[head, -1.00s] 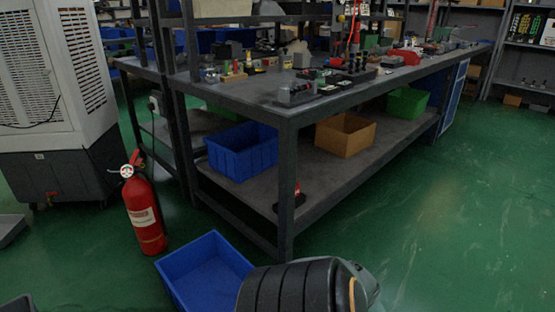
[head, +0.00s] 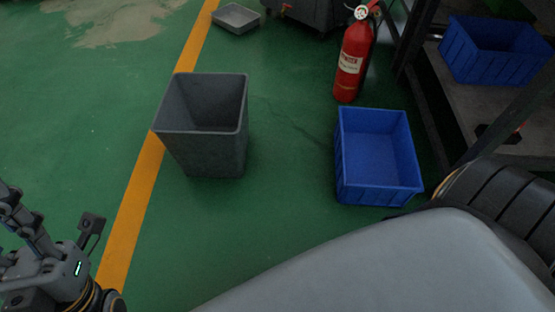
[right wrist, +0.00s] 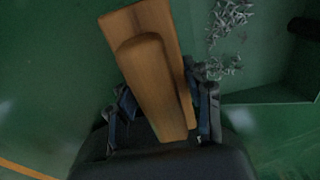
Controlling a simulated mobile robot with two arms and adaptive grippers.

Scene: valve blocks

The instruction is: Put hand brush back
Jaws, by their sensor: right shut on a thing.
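The hand brush (right wrist: 158,85) shows in the right wrist view as a wooden handle and a wooden back. Its bristles are hidden. My right gripper (right wrist: 165,108) is shut on it, with one finger on each side of the wood. The right gripper is not in the head view. My left gripper (head: 58,225) is at the lower left of the head view, open and empty above the green floor, its fingers spread apart.
A grey bin (head: 205,145) and a blue crate (head: 381,192) stand on the floor. Behind are a red fire extinguisher (head: 351,70), a grey tray (head: 236,18) and a shelf holding another blue crate (head: 490,55). Metal shavings (right wrist: 230,22) lie beyond the brush.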

